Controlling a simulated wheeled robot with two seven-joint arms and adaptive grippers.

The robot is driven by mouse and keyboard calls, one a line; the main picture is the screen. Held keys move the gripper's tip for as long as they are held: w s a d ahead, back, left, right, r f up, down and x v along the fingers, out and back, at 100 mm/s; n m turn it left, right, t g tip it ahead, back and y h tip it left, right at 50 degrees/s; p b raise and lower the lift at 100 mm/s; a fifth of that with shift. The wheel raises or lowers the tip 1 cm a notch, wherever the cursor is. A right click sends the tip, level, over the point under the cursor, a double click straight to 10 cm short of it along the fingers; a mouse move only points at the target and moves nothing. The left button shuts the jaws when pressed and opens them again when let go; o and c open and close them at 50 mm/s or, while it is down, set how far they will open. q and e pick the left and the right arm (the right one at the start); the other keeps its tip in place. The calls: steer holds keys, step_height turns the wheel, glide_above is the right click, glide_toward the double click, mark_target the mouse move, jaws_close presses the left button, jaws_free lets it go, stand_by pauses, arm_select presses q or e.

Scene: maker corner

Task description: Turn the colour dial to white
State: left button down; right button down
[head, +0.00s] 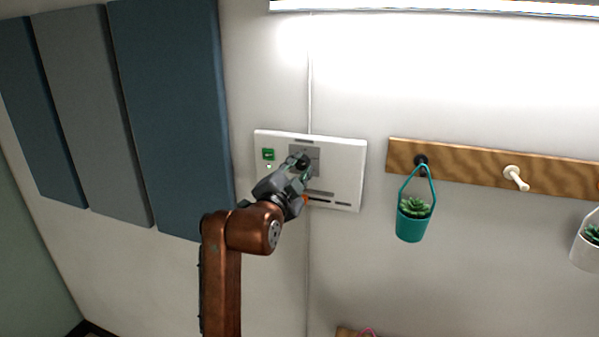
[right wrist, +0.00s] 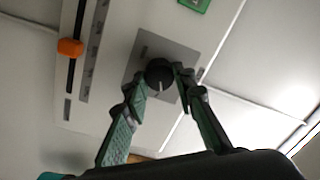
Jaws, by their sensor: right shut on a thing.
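The colour dial (right wrist: 159,74) is a dark round knob with a pale pointer line, on a grey square plate (right wrist: 184,58) in the right wrist view. The plate belongs to a white wall panel (head: 345,160). My right gripper (head: 303,163) reaches the panel from the lower left in the head view and hides most of the dial there. In the right wrist view its two green fingers (right wrist: 160,80) are shut on the dial, one on each side. The colour marks around the dial are too small to read. My left gripper is not in view.
The panel also has a green button (head: 268,154) and a slot with an orange slider (right wrist: 70,47). To the right, a wooden peg rail (head: 460,164) carries a hanging teal plant pot (head: 411,228). Blue and grey wall panels (head: 172,110) are at the left.

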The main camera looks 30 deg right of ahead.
steer(key=shift+m, duration=0.6)
steer(key=c, duration=1.6)
jaws_free()
steer(key=shift+s, duration=0.1)
steer(key=v, duration=1.2)
steer(key=shift+f, duration=0.1)
